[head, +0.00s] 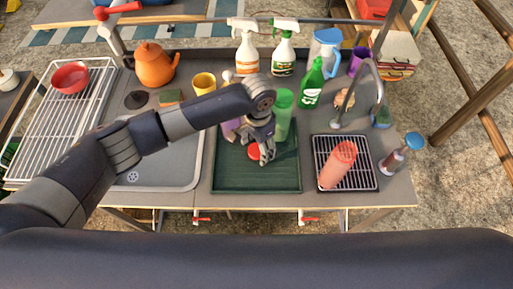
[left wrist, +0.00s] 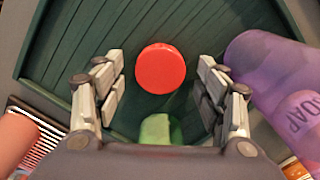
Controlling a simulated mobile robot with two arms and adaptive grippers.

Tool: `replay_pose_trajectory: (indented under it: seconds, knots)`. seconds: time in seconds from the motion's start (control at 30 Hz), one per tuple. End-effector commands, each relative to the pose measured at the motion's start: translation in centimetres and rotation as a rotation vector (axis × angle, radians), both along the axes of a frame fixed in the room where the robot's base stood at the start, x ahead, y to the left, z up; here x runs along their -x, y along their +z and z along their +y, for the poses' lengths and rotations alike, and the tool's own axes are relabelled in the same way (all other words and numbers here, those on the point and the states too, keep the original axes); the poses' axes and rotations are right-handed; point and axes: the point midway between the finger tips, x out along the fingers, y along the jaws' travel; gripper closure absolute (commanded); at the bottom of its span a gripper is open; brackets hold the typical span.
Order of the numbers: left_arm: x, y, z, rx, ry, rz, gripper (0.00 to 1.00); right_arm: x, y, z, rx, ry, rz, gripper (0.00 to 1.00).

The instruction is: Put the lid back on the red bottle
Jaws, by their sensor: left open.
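The red lid (head: 254,152) lies flat on the dark green draining tray (head: 230,184). My open left gripper (head: 265,158) is just above the lid and partly covers it in the head view. In the left wrist view, the round lid (left wrist: 161,68) shows ahead of the spread fingers (left wrist: 160,95), apart from both. My right gripper is out of view.
A green bottle (head: 284,112) stands close behind my left gripper. A purple soap bottle (left wrist: 275,75) is close beside its fingers. The tray's front is clear.

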Motion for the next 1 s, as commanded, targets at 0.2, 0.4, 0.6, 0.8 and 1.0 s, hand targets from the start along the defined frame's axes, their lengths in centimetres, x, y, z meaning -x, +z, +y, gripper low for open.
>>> replay_pose_trajectory:
  seconds: [0.2, 0.4, 0.6, 0.8, 1.0]
  knots:
    - [0.0, 0.0, 0.0, 0.0, 0.0, 0.0, 0.43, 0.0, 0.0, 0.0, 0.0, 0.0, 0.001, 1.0]
    - [0.0, 0.0, 0.0, 0.0, 0.0, 0.0, 0.65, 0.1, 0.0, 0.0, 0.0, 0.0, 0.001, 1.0]
    - [0.0, 0.0, 0.0, 0.0, 0.0, 0.0, 0.66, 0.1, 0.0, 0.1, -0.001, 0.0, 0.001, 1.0]
    - [0.0, 0.4, 0.0, 0.001, 0.0, -0.001, 0.66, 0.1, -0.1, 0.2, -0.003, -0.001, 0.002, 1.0]
    - [-0.1, 3.3, -0.1, 0.004, -0.001, -0.003, 0.66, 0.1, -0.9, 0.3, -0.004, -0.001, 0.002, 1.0]
